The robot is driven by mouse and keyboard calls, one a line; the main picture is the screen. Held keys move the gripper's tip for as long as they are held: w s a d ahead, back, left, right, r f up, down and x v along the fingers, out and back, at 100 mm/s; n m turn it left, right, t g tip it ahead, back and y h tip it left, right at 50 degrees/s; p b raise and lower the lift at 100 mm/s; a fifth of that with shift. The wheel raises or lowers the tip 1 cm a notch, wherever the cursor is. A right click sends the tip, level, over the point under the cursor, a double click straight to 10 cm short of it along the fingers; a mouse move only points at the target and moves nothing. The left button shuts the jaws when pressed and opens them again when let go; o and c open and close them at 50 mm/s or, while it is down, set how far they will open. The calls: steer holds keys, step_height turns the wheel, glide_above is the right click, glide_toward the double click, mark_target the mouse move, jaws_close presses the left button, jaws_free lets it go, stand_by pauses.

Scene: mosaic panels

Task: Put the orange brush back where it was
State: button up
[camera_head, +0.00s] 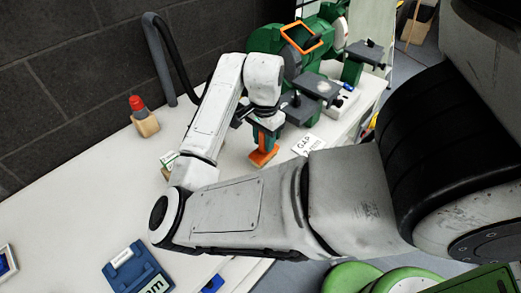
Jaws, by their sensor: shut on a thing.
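My gripper (266,125) is at the far part of the white workbench (75,215), just left of the grey clamps. It is shut on the orange brush (262,157), whose orange lower part shows below the fingers with a darker bluish part above it. The brush points downward. Whether its lower end touches the bench top cannot be told from this view. My arm hides part of the bench in front of the brush.
A green machine (325,35) with an orange frame (301,38) and grey clamps (315,86) stands behind and right of the gripper. A white card (306,144) lies right of the brush. A red-topped wooden block (143,117) and blue case (138,270) are left. The left bench is mostly clear.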

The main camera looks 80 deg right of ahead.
mark_target(260, 150)
steer(key=shift+w+f, duration=0.2)
steer(key=shift+f, duration=0.05)
steer(key=shift+w+f, duration=0.15)
steer(key=shift+f, duration=0.8)
steer(key=shift+w+f, duration=0.15)
steer(key=shift+f, duration=0.8)
steer(key=shift+f, duration=0.1)
steer(key=o, duration=1)
step_height(260, 150, up, 12)
steer(key=shift+a+r+p, duration=0.1)
steer(key=shift+r+p, duration=0.05)
steer(key=shift+p, duration=0.3)
